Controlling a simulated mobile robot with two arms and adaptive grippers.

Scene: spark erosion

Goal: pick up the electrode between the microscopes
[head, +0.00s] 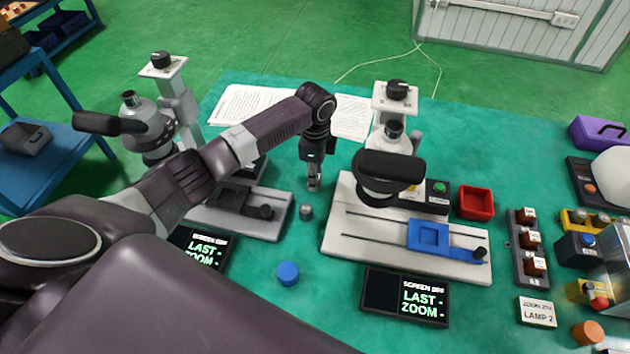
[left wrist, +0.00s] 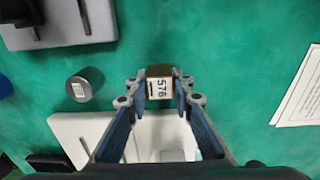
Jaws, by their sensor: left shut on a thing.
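My left gripper (head: 314,186) points down over the green mat between the left microscope (head: 150,128) and the right microscope (head: 390,170). In the left wrist view the left gripper (left wrist: 159,92) is shut on the electrode (left wrist: 159,88), a small brownish block with a white label reading 576. The fingers stand on both sides of it. In the head view the fingers mostly hide the block, and I cannot tell whether it touches the mat. My right gripper is not in view.
A grey cylinder (head: 306,211) stands close to the left gripper; it also shows in the left wrist view (left wrist: 78,89). A blue disc (head: 287,273) lies nearer. Two screens (head: 405,296) (head: 201,247) and a red tray (head: 475,204) are around. Papers (head: 250,104) lie behind.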

